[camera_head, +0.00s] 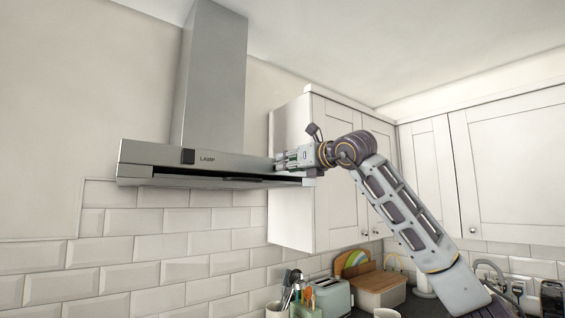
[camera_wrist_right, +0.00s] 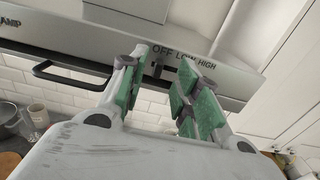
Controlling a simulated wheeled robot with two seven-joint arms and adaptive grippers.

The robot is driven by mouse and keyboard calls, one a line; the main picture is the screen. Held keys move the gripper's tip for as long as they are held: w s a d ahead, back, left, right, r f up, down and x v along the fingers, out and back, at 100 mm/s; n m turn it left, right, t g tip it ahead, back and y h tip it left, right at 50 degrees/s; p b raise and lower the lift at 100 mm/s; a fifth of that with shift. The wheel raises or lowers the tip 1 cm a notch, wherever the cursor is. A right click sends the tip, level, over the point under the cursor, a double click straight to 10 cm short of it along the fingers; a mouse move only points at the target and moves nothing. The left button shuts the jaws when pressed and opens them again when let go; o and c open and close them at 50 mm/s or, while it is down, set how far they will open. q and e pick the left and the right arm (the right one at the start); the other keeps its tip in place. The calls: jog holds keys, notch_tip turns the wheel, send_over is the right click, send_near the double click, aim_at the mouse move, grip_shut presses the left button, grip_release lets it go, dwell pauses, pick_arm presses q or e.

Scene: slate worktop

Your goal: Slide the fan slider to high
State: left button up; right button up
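The range hood (camera_head: 220,158) is on the wall, with a steel front panel. In the right wrist view its panel carries the words OFF, LOW and HIGH. A small dark piece, which looks like the fan slider (camera_wrist_right: 157,68), shows just under OFF, at the left end of the scale. My right gripper (camera_head: 288,159) is at the right end of the hood's front panel. In the right wrist view its green-padded fingers (camera_wrist_right: 165,82) are apart, with the slider seen between them. I cannot tell whether they touch it. My left gripper is not in view.
A black lamp switch (camera_head: 188,156) sits at the panel's left, and a dark handle bar (camera_wrist_right: 72,76) runs below the panel. White wall cabinets (camera_head: 345,200) stand close on the right. A toaster (camera_head: 332,296) and utensils are on the counter below.

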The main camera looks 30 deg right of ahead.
jog(key=shift+w+a+p, duration=0.1)
jog(key=shift+w+p, duration=0.25)
jog(key=shift+w, duration=1.35)
jog(key=c, duration=0.6)
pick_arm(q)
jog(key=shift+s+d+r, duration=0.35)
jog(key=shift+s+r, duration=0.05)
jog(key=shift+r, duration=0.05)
pick_arm(e)
grip_shut()
